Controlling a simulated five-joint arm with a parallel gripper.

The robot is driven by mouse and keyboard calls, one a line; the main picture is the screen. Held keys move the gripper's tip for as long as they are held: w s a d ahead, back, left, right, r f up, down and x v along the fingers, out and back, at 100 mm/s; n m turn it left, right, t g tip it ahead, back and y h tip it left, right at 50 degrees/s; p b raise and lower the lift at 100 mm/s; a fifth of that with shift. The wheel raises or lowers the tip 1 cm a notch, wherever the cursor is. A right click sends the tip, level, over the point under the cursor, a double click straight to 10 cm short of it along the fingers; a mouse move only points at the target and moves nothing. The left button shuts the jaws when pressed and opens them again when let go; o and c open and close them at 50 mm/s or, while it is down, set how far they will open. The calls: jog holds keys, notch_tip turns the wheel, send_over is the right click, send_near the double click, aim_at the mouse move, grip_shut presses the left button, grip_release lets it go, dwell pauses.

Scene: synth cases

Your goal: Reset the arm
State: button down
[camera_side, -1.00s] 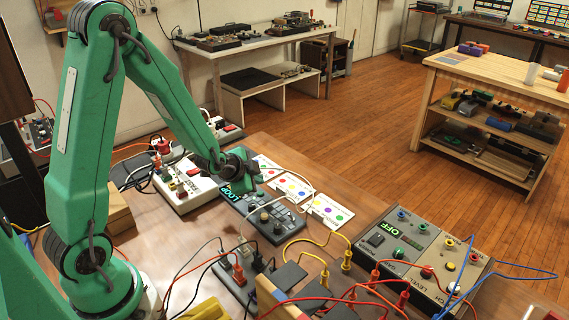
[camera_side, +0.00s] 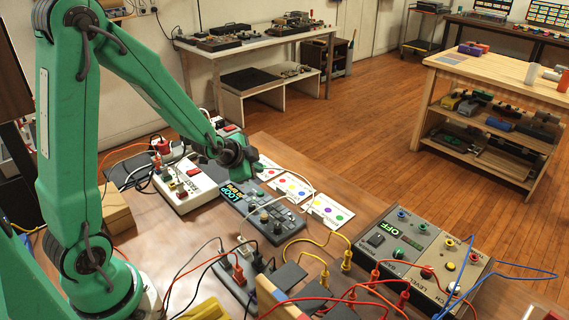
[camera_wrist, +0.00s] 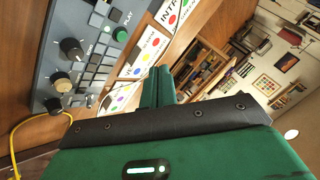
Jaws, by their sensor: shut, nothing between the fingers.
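My green arm reaches over the workbench from the left in the side view. My gripper (camera_side: 250,162) hangs above the far end of the dark panel box (camera_side: 262,208) with lit "LOOP" lettering. In the wrist view my gripper's green fingers (camera_wrist: 158,86) lie together and hold nothing.
A white box with red parts (camera_side: 186,184) stands left of the panel. A beige-and-grey unit reading "OFF" (camera_side: 420,262) sits at the right. Yellow, red, blue and black cables cross the bench front. A wooden shelf table (camera_side: 490,75) stands farther off.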

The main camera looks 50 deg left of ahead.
jog(key=s+d+r+n+g+h, duration=0.1)
jog(key=s+d+r+n, duration=0.2)
jog(key=s+r, duration=0.5)
jog(key=s+d+r+n+g+h, duration=0.1)
jog(key=s+d+r+n, duration=0.3)
jog(key=s, duration=0.9)
jog(key=shift+d+r+g, duration=0.7)
jog(key=shift+d+r, duration=0.35)
jog(key=shift+r, duration=0.8)
jog(key=shift+s, duration=0.1)
